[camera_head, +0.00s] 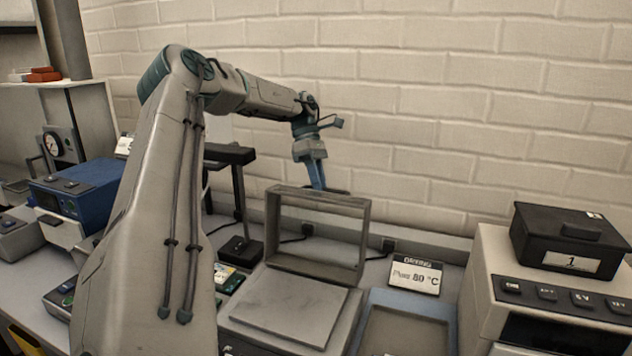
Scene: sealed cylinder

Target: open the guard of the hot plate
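The hot plate (290,307) is a grey box with a flat square top, at the lower middle. Its guard (362,232) is a grey rectangular frame that stands upright, tilted slightly, along the back of the plate. The plate's top is uncovered. My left gripper (317,180) points down with blue fingers at the guard's top edge. Its fingertips partly pass behind that edge, by a dark bar; I cannot tell whether they touch or grip it. My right gripper is out of view.
A sign reading 80 °C (415,276) stands behind a blue-grey tray (405,325) right of the plate. Farther right, a black box (570,240) sits on a beige device (560,305). A black stand (240,205) is close left of the guard. The brick wall is behind.

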